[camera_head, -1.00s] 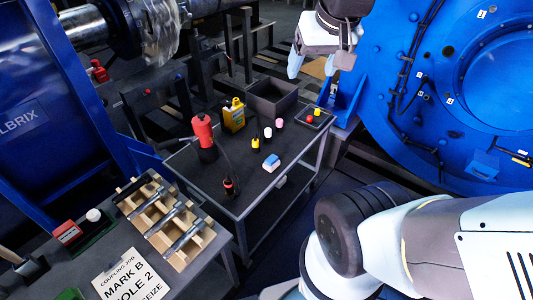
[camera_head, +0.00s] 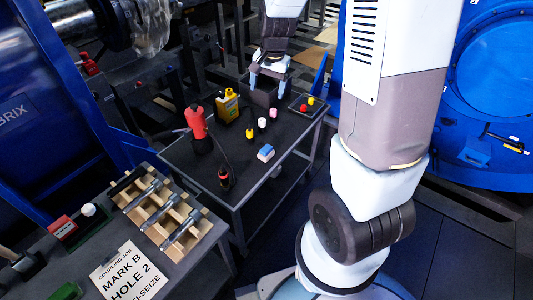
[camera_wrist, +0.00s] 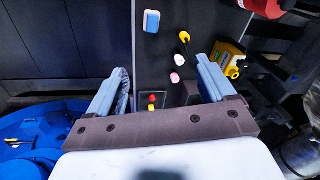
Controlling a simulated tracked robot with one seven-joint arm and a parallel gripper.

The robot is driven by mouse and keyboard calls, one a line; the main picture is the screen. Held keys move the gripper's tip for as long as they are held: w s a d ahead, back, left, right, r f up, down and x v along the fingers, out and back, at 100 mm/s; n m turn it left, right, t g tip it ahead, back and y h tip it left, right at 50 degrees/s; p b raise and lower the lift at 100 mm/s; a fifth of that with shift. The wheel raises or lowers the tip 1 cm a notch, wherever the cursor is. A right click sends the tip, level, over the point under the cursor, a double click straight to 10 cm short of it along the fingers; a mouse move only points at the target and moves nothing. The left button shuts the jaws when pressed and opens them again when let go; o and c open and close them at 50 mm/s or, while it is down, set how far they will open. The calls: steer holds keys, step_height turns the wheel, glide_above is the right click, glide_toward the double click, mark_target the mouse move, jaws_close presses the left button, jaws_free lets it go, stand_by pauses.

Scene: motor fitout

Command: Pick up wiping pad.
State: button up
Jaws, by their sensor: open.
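The wiping pad is most likely the small blue and white block (camera_head: 265,153) lying on the dark top of the cart (camera_head: 240,190), near its front right edge. It also shows in the wrist view (camera_wrist: 152,21), at the top, beyond my fingers. My gripper (camera_head: 268,78) is over the far end of the cart, in front of the dark open bin. In the wrist view my gripper (camera_wrist: 160,85) has its two fingers wide apart with nothing between them. It is apart from the block.
A bench (camera_head: 50,262) with a wooden rack (camera_head: 165,213) is at left. Cart top around the block is clear.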

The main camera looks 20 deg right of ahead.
steer(key=w+f+m+g, duration=0.1)
steer(key=w+f+m, duration=0.1)
steer(key=f, duration=0.7)
steer(key=w+f+m+g, duration=0.1)
steer(key=w+f+m, duration=0.1)
steer(key=f, duration=0.8)
glide_toward(266, 148)
steer(key=shift+h, duration=0.3)
steer(key=f, duration=0.3)
steer(key=s+f, duration=0.1)
steer(key=f, duration=0.1)
steer(key=shift+a+f, duration=0.25)
steer(key=shift+a, duration=0.15)
steer(key=shift+w+d+f, duration=0.1)
steer(key=shift+w+f, duration=0.1)
steer(key=shift+f, duration=1.1)
steer(key=shift+w+d+f, duration=0.1)
steer(key=shift+w+f, duration=0.1)
steer(key=shift+f, duration=1.15)
steer(key=c, duration=1.1)
steer(key=shift+c, duration=0.2)
steer(key=shift+r, duration=0.1)
